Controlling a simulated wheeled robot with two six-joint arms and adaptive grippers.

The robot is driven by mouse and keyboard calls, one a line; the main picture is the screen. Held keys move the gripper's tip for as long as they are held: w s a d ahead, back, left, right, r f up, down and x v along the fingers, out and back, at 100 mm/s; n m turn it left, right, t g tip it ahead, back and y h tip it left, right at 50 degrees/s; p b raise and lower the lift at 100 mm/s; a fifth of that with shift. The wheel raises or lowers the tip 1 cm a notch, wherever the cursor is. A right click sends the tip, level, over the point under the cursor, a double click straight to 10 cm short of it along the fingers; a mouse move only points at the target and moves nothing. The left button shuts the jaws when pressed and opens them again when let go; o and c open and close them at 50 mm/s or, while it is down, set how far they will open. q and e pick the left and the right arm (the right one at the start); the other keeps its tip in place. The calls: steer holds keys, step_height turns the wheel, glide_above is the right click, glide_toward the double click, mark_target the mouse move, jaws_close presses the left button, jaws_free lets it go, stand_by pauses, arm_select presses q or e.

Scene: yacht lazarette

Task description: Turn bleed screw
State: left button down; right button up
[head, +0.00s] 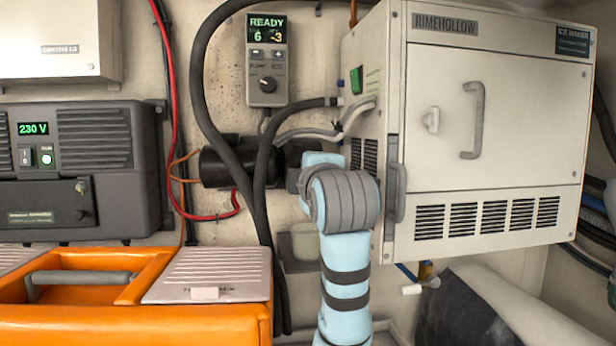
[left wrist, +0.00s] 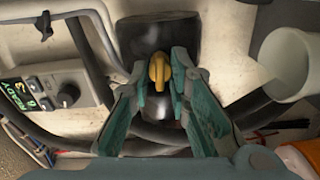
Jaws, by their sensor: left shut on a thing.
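The bleed screw, a small yellow knob (left wrist: 159,70), shows in the left wrist view in front of a dark pump body (left wrist: 180,35). My left gripper (left wrist: 160,80) is shut on the yellow knob, one teal finger at each side. In the head view my light blue left arm comes up from the bottom centre and its grey wrist hides the fingertips and the screw. The black pump (head: 215,168) shows there to the left of the wrist. My right gripper is in neither view.
The white ice maker (head: 510,160) stands close to the right of my arm. A control panel (head: 266,55) hangs above the pump. Black hoses (head: 262,170) run down beside the wrist. An orange box (head: 120,325) fills the lower left.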

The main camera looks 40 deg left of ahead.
arm_select(q)
steer(key=shift+w+d+f+n+b, duration=0.1)
steer(key=shift+n+b, duration=0.4)
steer(key=shift+n, duration=2.35)
steer(key=shift+a+f+n+b, duration=0.1)
steer(key=shift+n+b, duration=0.45)
steer(key=shift+n, duration=2.25)
steer(key=shift+w+d+f+n+b, duration=0.1)
steer(key=shift+n+b, duration=0.4)
steer(key=shift+n, duration=2.35)
steer(key=c, duration=1.5)
jaws_free()
steer(key=shift+r, duration=0.1)
steer(key=shift+s, duration=0.1)
